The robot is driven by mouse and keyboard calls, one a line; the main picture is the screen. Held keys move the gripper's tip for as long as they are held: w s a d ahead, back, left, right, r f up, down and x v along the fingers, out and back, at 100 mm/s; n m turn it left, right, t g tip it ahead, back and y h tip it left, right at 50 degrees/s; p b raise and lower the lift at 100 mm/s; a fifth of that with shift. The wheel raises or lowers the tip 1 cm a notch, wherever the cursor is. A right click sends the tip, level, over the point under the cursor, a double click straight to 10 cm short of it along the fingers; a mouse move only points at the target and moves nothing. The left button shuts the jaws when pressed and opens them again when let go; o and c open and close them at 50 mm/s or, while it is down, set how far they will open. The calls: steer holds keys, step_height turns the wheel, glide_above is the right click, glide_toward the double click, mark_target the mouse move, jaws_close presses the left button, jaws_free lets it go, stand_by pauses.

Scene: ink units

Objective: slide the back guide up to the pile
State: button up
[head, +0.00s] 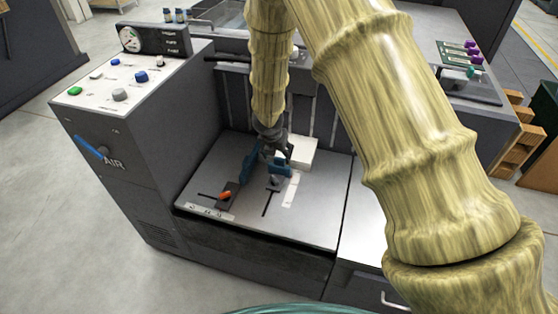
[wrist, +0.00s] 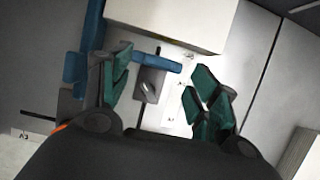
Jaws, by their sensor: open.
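The back guide is a short blue plate (wrist: 155,63) on a grey block with a small knob (wrist: 149,86). It also shows in the head view (head: 275,184), at a slot in the feed table. The white pile (wrist: 170,22) lies behind the blue plate, with a narrow strip of table apparently between them. In the head view the pile (head: 303,150) is partly hidden by my arm. My gripper (wrist: 165,88) is open, its green fingers on either side of the grey block. The right finger is clearly apart from it; I cannot tell whether the left one touches.
A second blue guide (wrist: 92,25), with an orange lever (head: 225,195), stands to the left. The control panel (head: 125,75) rises left of the feed table (head: 310,220). A grey upright wall closes the back. The table's front right is clear.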

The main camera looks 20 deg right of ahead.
mark_target(279, 159)
steer(key=shift+b+x, duration=0.5)
steer(key=shift+x, duration=2.6)
steer(key=shift+s, duration=0.1)
